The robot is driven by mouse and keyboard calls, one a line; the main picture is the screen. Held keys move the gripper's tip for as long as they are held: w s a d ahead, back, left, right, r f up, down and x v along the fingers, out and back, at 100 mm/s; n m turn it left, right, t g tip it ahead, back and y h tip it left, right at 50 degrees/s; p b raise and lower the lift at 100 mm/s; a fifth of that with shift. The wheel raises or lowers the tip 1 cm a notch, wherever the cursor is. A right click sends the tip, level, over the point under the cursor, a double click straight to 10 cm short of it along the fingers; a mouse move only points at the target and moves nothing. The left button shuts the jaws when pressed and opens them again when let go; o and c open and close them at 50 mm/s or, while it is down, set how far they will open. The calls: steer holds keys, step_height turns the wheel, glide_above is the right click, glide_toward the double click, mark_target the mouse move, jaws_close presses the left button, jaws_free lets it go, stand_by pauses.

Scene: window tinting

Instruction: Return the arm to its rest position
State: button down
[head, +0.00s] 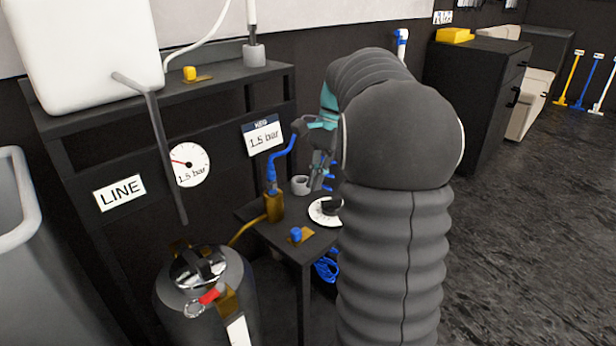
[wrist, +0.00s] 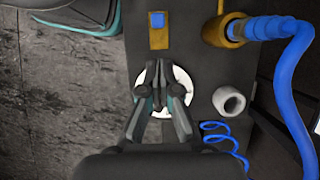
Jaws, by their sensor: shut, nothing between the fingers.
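My arm fills the middle of the head view, with its grey ribbed sleeve bent over at the top. My gripper (head: 318,178) hangs past the bend above a small dark stand, partly hidden by the arm. In the wrist view my gripper (wrist: 158,72) has its dark fingers together with nothing held. Below it is a white round dial (wrist: 181,80), which also shows beside the arm in the head view (head: 318,212). The fingers cover part of the dial. I cannot tell the exact height between them.
The stand (head: 262,230) carries a brass fitting (head: 274,206) with a blue hose (head: 272,170), a grey cup (head: 300,185) and a blue knob (head: 295,234). A metal tank (head: 175,300) stands at front left. A black cabinet (head: 470,100) is behind; floor at right is clear.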

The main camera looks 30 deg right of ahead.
steer(key=f+n, duration=0.1)
steer(key=f, duration=0.1)
steer(key=d+f+n+h, duration=0.1)
steer(key=f, duration=0.1)
steer(key=shift+w+d+f+n+t, duration=0.1)
steer(key=shift+w+d+n+t, duration=0.1)
steer(key=shift+n+t, duration=0.15)
steer(key=s+a+n, duration=0.1)
steer(key=s+a+f+n+h, duration=0.1)
steer(key=s, duration=0.1)
steer(key=shift+a+f+n+t, duration=0.1)
steer(key=shift+f+n+t, duration=0.1)
steer(key=shift+n+t, duration=0.15)
steer(key=s+a+r+n+t+h, duration=0.2)
steer(key=s+a+n+t, duration=0.3)
steer(key=s+a, duration=1.2)
steer(key=n, duration=0.4)
steer(key=shift+s, duration=0.2)
steer(key=shift+a, duration=0.1)
